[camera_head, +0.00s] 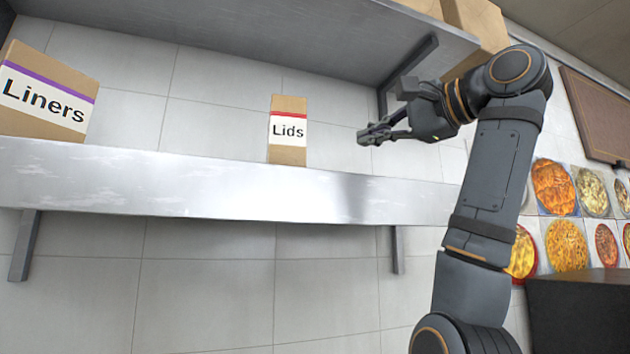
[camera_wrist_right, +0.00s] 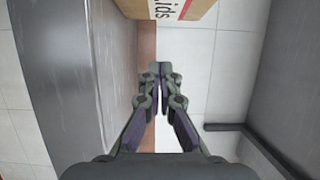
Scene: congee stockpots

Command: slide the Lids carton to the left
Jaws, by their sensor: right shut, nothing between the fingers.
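The Lids carton (camera_head: 288,150) is a small brown box with a white label and a red stripe. It stands upright on the metal shelf (camera_head: 200,195), near the middle of its length. My right gripper (camera_head: 362,138) is shut and empty. It is to the right of the carton, with a visible gap between them, above the shelf. In the right wrist view the gripper (camera_wrist_right: 152,72) shows with its fingers together, and part of the carton (camera_wrist_right: 185,8) shows at the top edge. My left gripper is not in view.
A larger Liners carton (camera_head: 45,95) stands at the left end of the shelf. The shelf between the two cartons is clear. An upper shelf (camera_head: 290,35) with a bracket (camera_head: 408,72) hangs above. Brown boxes (camera_head: 475,25) sit on it at the right.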

